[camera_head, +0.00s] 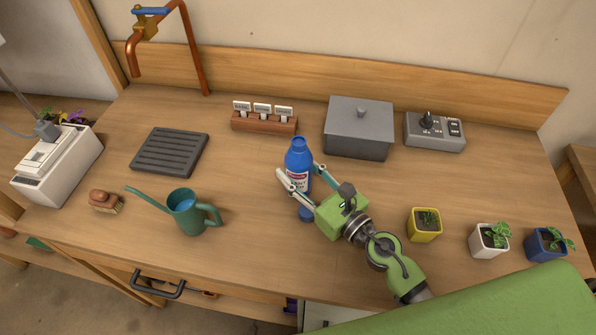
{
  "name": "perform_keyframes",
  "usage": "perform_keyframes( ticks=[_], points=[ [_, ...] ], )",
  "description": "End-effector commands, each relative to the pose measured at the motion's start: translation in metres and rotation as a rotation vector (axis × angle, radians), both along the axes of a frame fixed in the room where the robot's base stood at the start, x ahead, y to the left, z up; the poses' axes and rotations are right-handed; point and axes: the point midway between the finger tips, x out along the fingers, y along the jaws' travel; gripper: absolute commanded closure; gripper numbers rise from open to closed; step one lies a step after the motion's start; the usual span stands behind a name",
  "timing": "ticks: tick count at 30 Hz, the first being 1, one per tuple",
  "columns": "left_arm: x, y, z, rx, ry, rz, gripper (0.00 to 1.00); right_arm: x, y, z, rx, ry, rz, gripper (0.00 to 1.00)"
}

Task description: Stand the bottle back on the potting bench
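The blue bottle (298,157) with a white and red label is upright or nearly so, near the middle of the potting bench (245,250). My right gripper (299,172), with a green body, comes in from the lower right. Its two fingers lie along both sides of the bottle and appear shut on it. The gripper hides part of the lower bottle, and a blue piece shows below the left finger. I cannot tell whether the bottle's base touches the bench top. My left gripper is not in view.
A green watering can (188,215) stands left of the bottle. Behind are a label rack (264,123), a grey lidded box (358,130) and a control box (435,131). A slatted grey tray (170,153) lies left. Small pots (424,226) stand right. Bench between tray and bottle is clear.

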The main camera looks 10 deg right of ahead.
Motion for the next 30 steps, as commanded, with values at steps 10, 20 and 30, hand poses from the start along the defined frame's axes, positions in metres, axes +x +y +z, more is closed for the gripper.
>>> perform_keyframes(
  ticks=[10, 20, 30],
  points=[
    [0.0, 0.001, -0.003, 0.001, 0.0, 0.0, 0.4, 0.0, 0.0, -0.003, 0.0, 0.0, 0.0, 0.42],
    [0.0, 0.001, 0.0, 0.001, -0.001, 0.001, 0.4, -0.002, -0.001, 0.0, 0.0, 0.001, 0.0, 0.42],
    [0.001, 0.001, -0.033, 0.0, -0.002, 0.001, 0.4, -0.058, -0.029, -0.006, -0.003, 0.003, 0.002, 0.42]
  ],
)
